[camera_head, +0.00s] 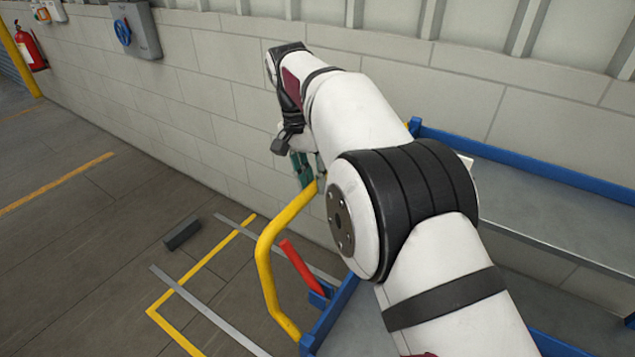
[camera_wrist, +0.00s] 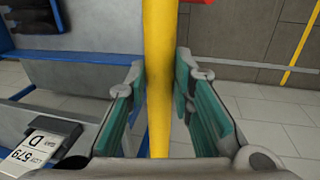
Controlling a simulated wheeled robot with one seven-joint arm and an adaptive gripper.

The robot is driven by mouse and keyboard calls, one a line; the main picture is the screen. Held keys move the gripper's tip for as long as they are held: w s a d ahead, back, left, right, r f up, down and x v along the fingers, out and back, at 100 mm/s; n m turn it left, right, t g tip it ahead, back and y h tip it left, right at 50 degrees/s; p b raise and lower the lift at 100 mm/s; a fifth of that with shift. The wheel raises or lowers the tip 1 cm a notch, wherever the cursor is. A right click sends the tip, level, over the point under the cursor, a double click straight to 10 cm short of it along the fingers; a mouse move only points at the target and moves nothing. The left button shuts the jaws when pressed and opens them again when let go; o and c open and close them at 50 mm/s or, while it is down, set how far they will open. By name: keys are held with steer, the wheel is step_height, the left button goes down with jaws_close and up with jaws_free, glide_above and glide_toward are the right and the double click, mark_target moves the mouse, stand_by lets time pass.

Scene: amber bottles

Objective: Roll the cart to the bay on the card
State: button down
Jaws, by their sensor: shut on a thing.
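The cart has a blue frame and grey shelves (camera_head: 560,222), and stands at the right of the head view, partly hidden by my arm. Its yellow handle (camera_head: 265,262) rises at its left end. My gripper (camera_head: 304,170) is shut around the handle's upper part. In the wrist view the handle (camera_wrist: 159,110) runs upright between the green finger pads. A white card (camera_wrist: 32,153) in a dark holder lies at lower left of the wrist view. It appears upside down, with a D and digits. A yellow-lined floor bay (camera_head: 165,302) lies left of the cart.
A red lever (camera_head: 301,266) stands on the cart beside the handle. Grey strips (camera_head: 205,308) and a dark block (camera_head: 182,233) lie on the floor at the bay. A block wall (camera_head: 190,110) runs behind. Open floor spreads left; a fire extinguisher (camera_head: 31,48) hangs far left.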

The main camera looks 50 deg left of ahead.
steer(key=shift+w, duration=0.1)
steer(key=c, duration=1.4)
jaws_free()
